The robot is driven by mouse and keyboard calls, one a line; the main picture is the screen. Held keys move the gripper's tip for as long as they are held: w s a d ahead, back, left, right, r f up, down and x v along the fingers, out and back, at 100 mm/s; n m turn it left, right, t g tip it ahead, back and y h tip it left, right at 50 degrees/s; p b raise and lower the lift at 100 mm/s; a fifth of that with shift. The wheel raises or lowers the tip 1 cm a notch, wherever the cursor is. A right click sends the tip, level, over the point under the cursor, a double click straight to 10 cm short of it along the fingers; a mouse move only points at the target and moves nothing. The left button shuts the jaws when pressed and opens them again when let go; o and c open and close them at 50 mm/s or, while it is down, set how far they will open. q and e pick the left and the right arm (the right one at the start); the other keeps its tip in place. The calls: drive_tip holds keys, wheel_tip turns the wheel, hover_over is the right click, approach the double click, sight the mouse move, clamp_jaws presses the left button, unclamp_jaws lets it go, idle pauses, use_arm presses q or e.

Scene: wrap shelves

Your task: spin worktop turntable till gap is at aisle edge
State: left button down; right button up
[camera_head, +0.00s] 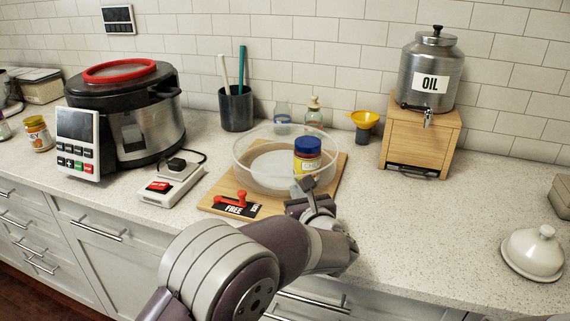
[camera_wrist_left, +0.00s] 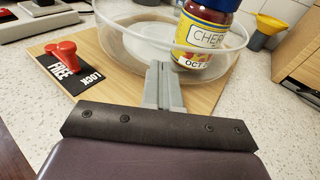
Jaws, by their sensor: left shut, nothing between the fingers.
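The turntable is a clear round tray (camera_head: 243,158) with a raised rim on a wooden board (camera_head: 335,172). A jar with a blue lid (camera_head: 307,147) and a yellow and white label stands inside the tray near its front right rim; its label reads "CHER" in the left wrist view (camera_wrist_left: 205,35). A red lever (camera_head: 232,200) sits on a black FREE/LOCK plate at the board's front left, beside the word FREE. My left gripper (camera_head: 308,184) is shut and empty at the tray's front rim, close to the jar. Contact with the rim cannot be told. My right gripper is out of view.
A large cooker (camera_head: 140,120) and a small white device with a cord (camera_head: 165,186) stand to the left. A dark cup (camera_head: 236,108), bottles (camera_head: 314,112) and a yellow funnel (camera_head: 364,121) stand behind. An oil dispenser (camera_head: 430,75) stands right; the counter front right holds a white domed dish (camera_head: 533,252).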

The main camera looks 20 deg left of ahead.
use_arm(q)
drive_tip(key=shift+w+a+b, duration=0.25)
drive_tip(key=shift+w+b, duration=0.05)
drive_tip(key=shift+w, duration=0.2)
drive_tip(key=shift+d, duration=0.1)
drive_tip(key=shift+w+d, duration=0.3)
drive_tip(key=shift+d, duration=0.5)
drive_tip(key=shift+w+d+b, duration=0.1)
drive_tip(key=shift+b, duration=0.2)
drive_tip(key=shift+w+d, duration=0.55)
drive_tip(key=shift+w, duration=0.05)
